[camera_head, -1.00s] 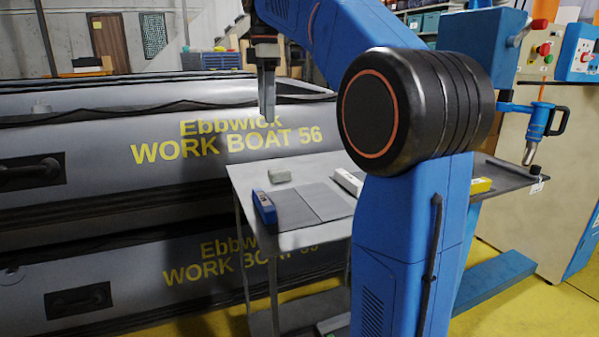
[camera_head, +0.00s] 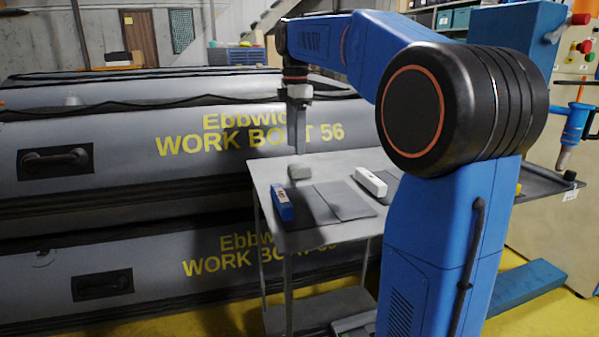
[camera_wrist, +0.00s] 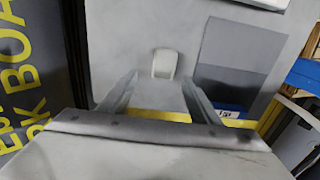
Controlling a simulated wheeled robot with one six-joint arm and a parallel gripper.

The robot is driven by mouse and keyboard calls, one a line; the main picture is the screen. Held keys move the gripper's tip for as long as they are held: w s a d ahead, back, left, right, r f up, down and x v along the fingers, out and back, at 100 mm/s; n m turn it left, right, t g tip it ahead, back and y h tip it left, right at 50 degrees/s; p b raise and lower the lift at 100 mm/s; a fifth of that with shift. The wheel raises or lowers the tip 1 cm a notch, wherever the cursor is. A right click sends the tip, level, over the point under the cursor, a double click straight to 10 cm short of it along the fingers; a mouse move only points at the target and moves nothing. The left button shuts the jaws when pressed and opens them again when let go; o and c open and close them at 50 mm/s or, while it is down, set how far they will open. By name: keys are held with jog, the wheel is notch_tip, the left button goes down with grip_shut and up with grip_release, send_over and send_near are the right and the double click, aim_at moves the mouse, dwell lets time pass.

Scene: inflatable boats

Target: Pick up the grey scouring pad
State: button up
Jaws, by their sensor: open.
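The grey scouring pad (camera_head: 299,171) is a small pale grey block lying on the grey table near its far left corner. In the wrist view the pad (camera_wrist: 165,63) shows as a light rounded block just beyond and between the fingertips. My gripper (camera_head: 298,148) points down above the pad. In the wrist view my gripper (camera_wrist: 160,80) is open, one finger to each side of the pad's line, with nothing between the fingers. The exact gap between fingertips and pad is hard to tell.
The table (camera_head: 265,182) also carries a blue item (camera_head: 281,202), a dark grey mat (camera_head: 342,200) and a white block (camera_head: 371,182). Grey inflatable boats (camera_head: 110,150) stand stacked right behind and left of the table. Bare tabletop surrounds the pad.

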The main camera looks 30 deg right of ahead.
aim_at(297, 166)
jog(key=shift+s+f, duration=0.2)
jog(key=shift+f, duration=1.3)
jog(key=shift+s+f, duration=0.2)
jog(key=shift+f, duration=1.25)
jog(key=c, duration=1.2)
notch_tip(297, 166, up, 10)
jog(key=shift+o, duration=0.7)
jog(key=shift+d, duration=0.15)
